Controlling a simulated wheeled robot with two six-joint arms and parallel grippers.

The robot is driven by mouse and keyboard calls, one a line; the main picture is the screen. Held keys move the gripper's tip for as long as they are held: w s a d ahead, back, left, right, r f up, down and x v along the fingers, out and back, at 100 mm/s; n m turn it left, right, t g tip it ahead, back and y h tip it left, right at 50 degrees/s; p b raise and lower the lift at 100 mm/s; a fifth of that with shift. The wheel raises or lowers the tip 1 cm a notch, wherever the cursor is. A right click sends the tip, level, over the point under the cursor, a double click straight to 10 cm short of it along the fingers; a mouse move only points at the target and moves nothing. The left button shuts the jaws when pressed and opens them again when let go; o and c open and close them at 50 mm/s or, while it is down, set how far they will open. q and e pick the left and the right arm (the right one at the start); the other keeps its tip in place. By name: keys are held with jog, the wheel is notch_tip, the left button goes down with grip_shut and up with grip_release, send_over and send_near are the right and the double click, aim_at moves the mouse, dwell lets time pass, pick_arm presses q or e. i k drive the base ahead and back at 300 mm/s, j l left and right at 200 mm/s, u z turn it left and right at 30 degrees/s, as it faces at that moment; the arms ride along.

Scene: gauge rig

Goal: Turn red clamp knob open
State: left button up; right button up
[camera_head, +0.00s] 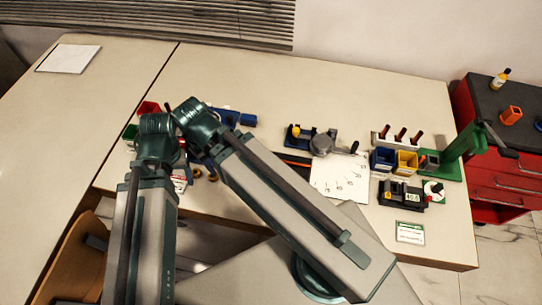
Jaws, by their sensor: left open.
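The clamp fixture (299,137) stands at the back of the table, right of my arm, with a yellow part, dark blocks and a round grey dial (322,144) beside it. I cannot pick out the red clamp knob for sure at this size. My left arm fills the middle and left foreground. My left gripper (184,160) is mostly hidden by the arm links, to the left of the fixture and apart from it. It is open, and I see nothing in it. My right gripper is not in view.
A marked white sheet (338,178) lies before the fixture. To the right stand red-handled tools (400,134) in a rack, a blue bin (383,159), a yellow bin (406,162), a green stand (462,150) and a black gauge box (402,195). The left table is mostly clear.

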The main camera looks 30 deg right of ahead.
aim_at(183, 143)
jog(key=z, duration=1.15)
jog(key=k+j, duration=0.2)
jog(key=j, duration=0.15)
jog(key=k+j, duration=0.4)
jog(key=j, duration=0.25)
jog(key=z, duration=0.05)
